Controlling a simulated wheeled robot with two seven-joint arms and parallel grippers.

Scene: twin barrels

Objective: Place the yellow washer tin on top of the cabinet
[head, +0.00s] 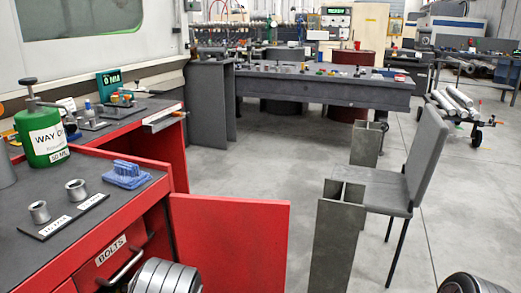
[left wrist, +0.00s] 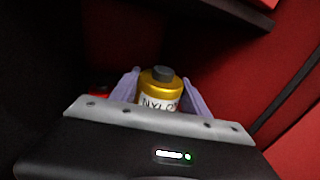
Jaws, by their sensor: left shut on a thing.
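The yellow washer tin (left wrist: 160,95) has a dark cap and a white label partly reading "NYLO". It shows in the left wrist view between the purple fingers of my left gripper (left wrist: 164,90), which is shut on it. The lower part of the tin is hidden by the gripper body. Dark red panels surround it, and a dark edge runs above. The red cabinet (head: 105,225) stands at the left of the head view, with a dark top (head: 140,188) and an open red door (head: 230,240). The tin and both grippers are out of the head view.
The front right of the top is bare. A grey chair (head: 400,175) stands right of the door.

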